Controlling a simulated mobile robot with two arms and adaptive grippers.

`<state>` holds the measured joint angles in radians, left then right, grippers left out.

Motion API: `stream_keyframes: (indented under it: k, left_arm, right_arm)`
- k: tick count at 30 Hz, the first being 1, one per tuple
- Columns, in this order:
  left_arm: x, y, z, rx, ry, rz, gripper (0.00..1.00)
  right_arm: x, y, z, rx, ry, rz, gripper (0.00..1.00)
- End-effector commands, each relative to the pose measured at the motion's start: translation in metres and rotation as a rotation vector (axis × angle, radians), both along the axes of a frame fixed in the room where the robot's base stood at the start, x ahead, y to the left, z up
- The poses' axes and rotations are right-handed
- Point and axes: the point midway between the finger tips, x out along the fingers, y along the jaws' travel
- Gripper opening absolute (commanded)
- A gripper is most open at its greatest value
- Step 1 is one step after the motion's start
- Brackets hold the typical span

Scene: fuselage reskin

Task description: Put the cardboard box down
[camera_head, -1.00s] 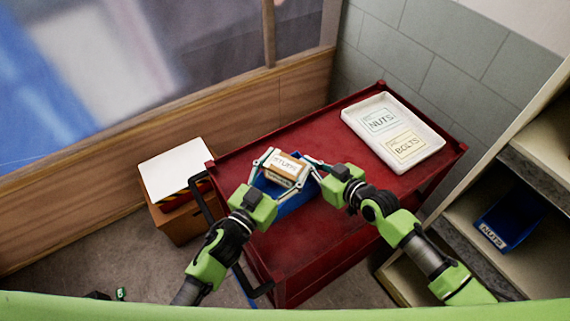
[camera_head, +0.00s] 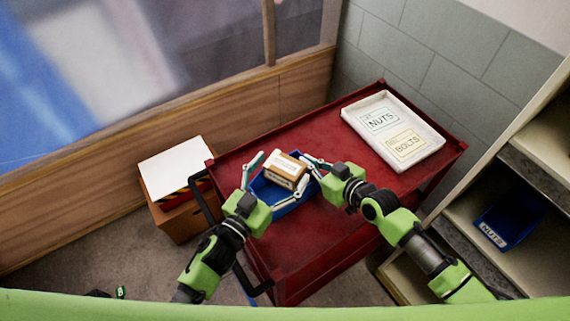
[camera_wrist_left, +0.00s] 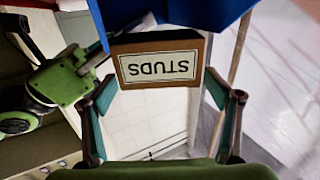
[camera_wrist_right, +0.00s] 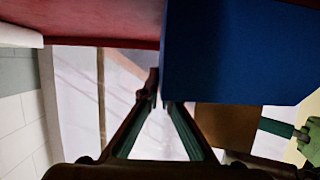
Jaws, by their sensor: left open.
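The brown cardboard box (camera_head: 287,168) with a white label sits over the blue bin (camera_head: 292,207) on the red cart. I cannot tell how deep it rests in the bin. In the left wrist view the box (camera_wrist_left: 160,68) shows its STUDS label upside down, with the blue bin (camera_wrist_left: 185,14) against it. My left gripper (camera_head: 278,172) is open, its fingers spread on either side of the box and apart from it. My right gripper (camera_head: 308,168) is at the bin's right edge. In the right wrist view its fingertips (camera_wrist_right: 162,92) come together on the blue bin's wall (camera_wrist_right: 225,50).
The red cart (camera_head: 290,240) has bare top in front of the bin. A white tray (camera_head: 432,146) labelled NUTS and BOLTS stands at its back right. A carton with a white top (camera_head: 176,168) stands left of the cart. A shelf at right holds another blue bin (camera_head: 510,218).

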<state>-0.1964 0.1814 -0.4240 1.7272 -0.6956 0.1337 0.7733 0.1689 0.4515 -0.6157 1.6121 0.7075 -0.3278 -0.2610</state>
Motion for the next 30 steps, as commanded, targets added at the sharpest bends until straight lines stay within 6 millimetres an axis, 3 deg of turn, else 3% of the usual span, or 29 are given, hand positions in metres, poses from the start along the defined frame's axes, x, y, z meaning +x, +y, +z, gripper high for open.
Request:
stream_keyframes:
  k: [6, 13, 30]
  left_arm:
    - [-0.044, 0.026, -0.001, 0.000, 0.002, 0.000, 0.82]
    - [-0.075, 0.044, 0.000, 0.001, 0.001, 0.000, 0.82]
    - [-0.084, 0.050, 0.001, -0.001, -0.001, 0.000, 0.82]
  right_arm:
    - [0.000, 0.000, 0.000, 0.000, 0.000, -0.001, 0.00]
    - [0.000, 0.000, 0.000, 0.000, 0.000, 0.000, 0.00]
    - [0.000, 0.000, 0.000, 0.000, -0.001, -0.001, 0.00]
